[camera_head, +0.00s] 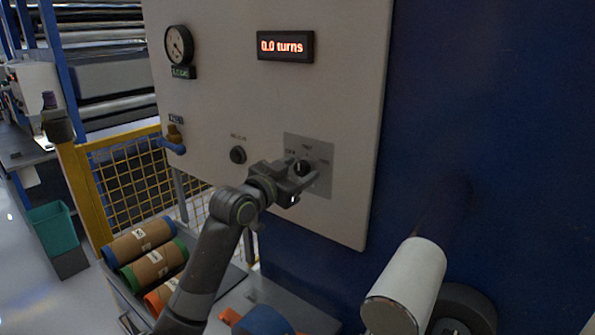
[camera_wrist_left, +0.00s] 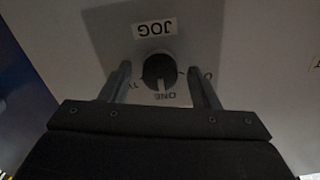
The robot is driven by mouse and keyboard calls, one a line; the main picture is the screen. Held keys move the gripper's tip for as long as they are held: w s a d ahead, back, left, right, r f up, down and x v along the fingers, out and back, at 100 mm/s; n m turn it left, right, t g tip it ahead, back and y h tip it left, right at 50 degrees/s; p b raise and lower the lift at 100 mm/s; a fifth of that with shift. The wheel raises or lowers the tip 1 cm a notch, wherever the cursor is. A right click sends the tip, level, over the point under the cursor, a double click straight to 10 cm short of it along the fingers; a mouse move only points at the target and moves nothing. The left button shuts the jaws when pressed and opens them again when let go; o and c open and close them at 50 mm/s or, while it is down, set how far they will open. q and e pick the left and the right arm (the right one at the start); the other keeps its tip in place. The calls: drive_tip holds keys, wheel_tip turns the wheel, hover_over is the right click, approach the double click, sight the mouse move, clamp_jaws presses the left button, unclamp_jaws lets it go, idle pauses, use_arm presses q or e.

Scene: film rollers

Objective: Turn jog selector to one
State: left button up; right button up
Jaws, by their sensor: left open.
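The jog selector is a dark round knob (camera_head: 302,168) on a grey plate (camera_head: 322,152) low on the pale panel. In the left wrist view, which shows the labels upside down, the knob (camera_wrist_left: 158,71) has a pale line on its lower half that points towards the ONE label (camera_wrist_left: 165,97). The JOG label (camera_wrist_left: 155,29) is above it, and parts of two other labels show at either side. My left gripper (camera_head: 304,181) is at the knob. Its open fingers (camera_wrist_left: 160,84) stand on either side of the knob with gaps visible. My right gripper is out of view.
A white roller (camera_head: 408,285) juts out at lower right. Brown rolls (camera_head: 140,243) lie at lower left beside a yellow mesh fence (camera_head: 135,188).

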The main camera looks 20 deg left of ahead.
use_arm(q)
drive_tip(key=b+v, duration=0.3)
drive_tip(key=v, duration=1.4)
drive_tip(key=shift+s, duration=0.2)
drive_tip(key=shift+a, duration=0.1)
